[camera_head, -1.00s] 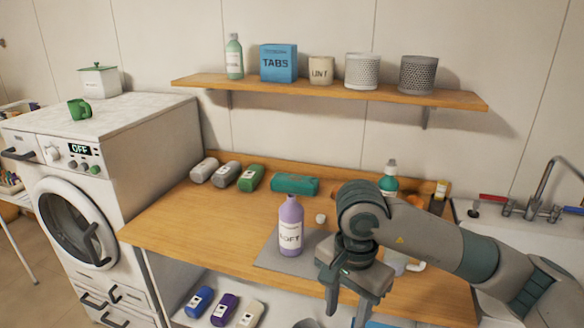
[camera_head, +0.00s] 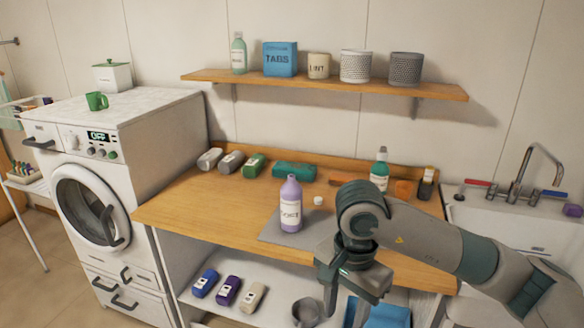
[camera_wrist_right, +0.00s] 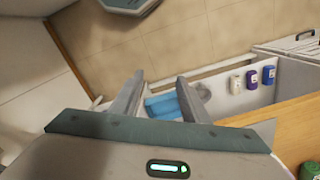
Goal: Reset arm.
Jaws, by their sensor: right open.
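My right gripper (camera_head: 345,298) comes in from the right in the head view. It hangs pointing down in front of the counter's front edge, right of the purple bottle. In the right wrist view its two fingers (camera_wrist_right: 155,98) stand apart with nothing between them; the floor and lower shelf show beyond. My left gripper is in neither view. The purple bottle (camera_head: 291,205) stands upright on a grey mat (camera_head: 270,232) on the wooden counter (camera_head: 190,205), and its small white cap (camera_head: 318,200) lies apart behind it.
A washing machine (camera_head: 150,150) stands left, a sink (camera_head: 510,225) right. A wall shelf (camera_head: 330,86) hangs above.

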